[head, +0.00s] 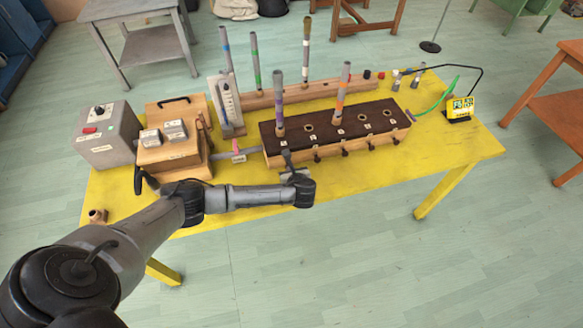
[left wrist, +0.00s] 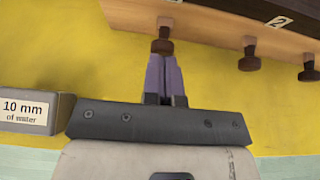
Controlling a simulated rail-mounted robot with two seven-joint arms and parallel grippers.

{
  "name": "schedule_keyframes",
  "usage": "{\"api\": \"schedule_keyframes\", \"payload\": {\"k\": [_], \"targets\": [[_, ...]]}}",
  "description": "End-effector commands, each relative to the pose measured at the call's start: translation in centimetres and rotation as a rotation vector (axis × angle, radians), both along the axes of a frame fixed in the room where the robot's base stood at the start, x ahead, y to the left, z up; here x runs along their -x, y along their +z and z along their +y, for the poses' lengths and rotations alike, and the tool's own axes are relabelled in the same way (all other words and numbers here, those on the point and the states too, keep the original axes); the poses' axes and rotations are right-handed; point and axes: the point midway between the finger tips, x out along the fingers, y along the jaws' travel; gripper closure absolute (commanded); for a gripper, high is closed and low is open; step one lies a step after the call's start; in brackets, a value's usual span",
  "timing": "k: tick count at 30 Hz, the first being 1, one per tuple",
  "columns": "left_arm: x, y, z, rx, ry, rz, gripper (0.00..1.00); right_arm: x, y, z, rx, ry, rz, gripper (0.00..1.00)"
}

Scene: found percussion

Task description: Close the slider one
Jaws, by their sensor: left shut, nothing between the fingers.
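The long wooden box with a dark, holed top (head: 325,128) stands on the yellow table, with a row of dark knobs along its front. In the left wrist view, the leftmost visible knob (left wrist: 162,46), left of the knob nearest label "2" (left wrist: 278,22), appears to be slider one. My left gripper (head: 288,157) is at the box's front left, and its arm hides part of that area. Its purple-grey fingers (left wrist: 162,66) are shut and empty, with tips right at this knob; I cannot tell if they touch. My right gripper is not in view.
A grey block labelled "10 mm of water" (left wrist: 28,110) lies left of my gripper. Striped tubes (head: 343,88) stand upright in the box. A wooden bellows-like box (head: 173,145) and a grey box (head: 106,135) stand at left. The table's front right (head: 410,165) is clear.

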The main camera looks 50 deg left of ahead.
Motion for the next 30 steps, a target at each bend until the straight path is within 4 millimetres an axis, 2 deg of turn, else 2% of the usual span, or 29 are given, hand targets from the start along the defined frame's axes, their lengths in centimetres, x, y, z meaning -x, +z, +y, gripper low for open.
{"api": "schedule_keyframes", "payload": {"k": [1, 4, 12, 18, 24, 30], "targets": [[0.3, 0.7, -0.7, 0.002, -0.003, 0.002, 1.0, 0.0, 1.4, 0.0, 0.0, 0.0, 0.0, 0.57], [0.9, 1.0, -1.7, 0.004, -0.002, 0.001, 1.0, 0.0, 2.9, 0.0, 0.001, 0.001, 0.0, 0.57], [3.0, 3.5, -5.8, 0.005, -0.003, -0.003, 1.0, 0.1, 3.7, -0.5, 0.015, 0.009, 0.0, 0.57], [4.0, 4.9, -7.8, 0.003, -0.002, -0.004, 1.0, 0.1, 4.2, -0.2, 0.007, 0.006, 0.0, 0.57], [4.6, 5.6, -8.9, 0.003, -0.002, -0.004, 1.0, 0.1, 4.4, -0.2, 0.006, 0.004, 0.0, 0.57], [4.7, 5.8, -9.1, 0.003, -0.001, -0.003, 1.0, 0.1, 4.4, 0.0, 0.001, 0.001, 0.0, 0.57]]}}
